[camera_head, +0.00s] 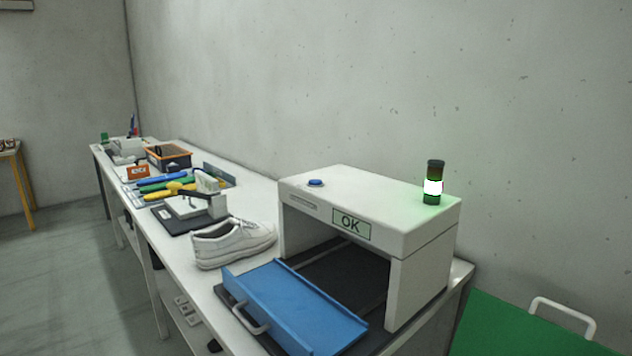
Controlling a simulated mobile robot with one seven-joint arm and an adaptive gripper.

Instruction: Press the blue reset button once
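The blue reset button (316,183) sits on the top of a white box-shaped machine (423,249), near its left front corner. Nothing covers the button. The machine's front bears a display (350,224) reading "OK". A signal light (433,184) on its top right glows white-green. My gripper is not in view.
A white shoe (234,243) stands left of the machine on the long white bench (262,194). A blue tray with a handle (290,306) lies before the machine's opening. Tools and an orange-rimmed crate (168,152) stand farther back. A green surface (510,330) is at lower right.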

